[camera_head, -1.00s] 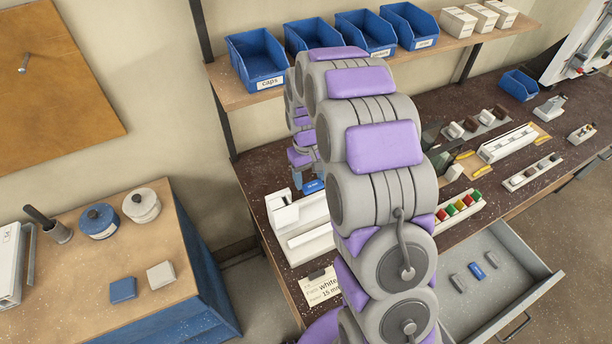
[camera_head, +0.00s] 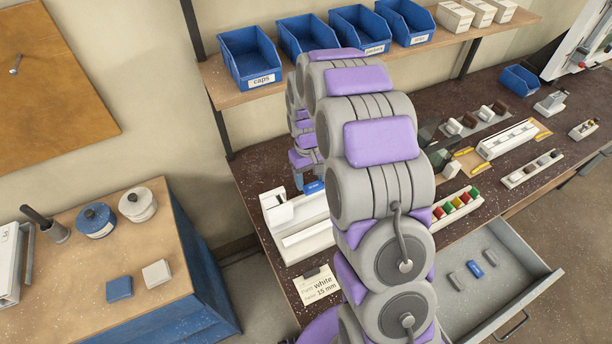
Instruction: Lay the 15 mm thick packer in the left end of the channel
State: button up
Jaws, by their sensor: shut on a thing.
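My gripper (camera_head: 299,180) is small in the picture, beyond my arm, above the rear side of a white channel (camera_head: 308,240) on the bench. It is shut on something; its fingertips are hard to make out. A small blue piece with a pale marking (camera_head: 315,187) shows right beside the fingers. It looks like the packer in the grip, but I cannot read a thickness on it. A white block (camera_head: 277,208) stands at the channel's left end. My arm hides the channel's right part. A card (camera_head: 318,287) in front reads "white" and "15 mm".
An open drawer (camera_head: 512,265) at the lower right holds grey pieces and a blue piece (camera_head: 475,270). A rack of coloured pieces (camera_head: 458,207) stands right of my arm. Blue bins (camera_head: 250,57) line the shelf above. A side table (camera_head: 80,280) stands at the left.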

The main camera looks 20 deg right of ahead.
jog(key=shift+a+f, duration=0.7)
jog(key=shift+a, duration=0.15)
jog(key=shift+d+f, duration=0.55)
jog(key=shift+d, duration=0.3)
jog(key=shift+a+f, duration=0.6)
jog(key=shift+a, duration=0.15)
jog(key=shift+d+f+b, duration=0.3)
jog(key=shift+d+f, duration=0.25)
jog(key=shift+d, duration=0.05)
jog(key=shift+a+f, duration=0.45)
jog(key=shift+f, duration=0.1)
jog(key=shift+d+f, duration=0.3)
jog(key=shift+f, duration=0.25)
jog(key=o, duration=1.1)
jog(key=shift+a, duration=0.1)
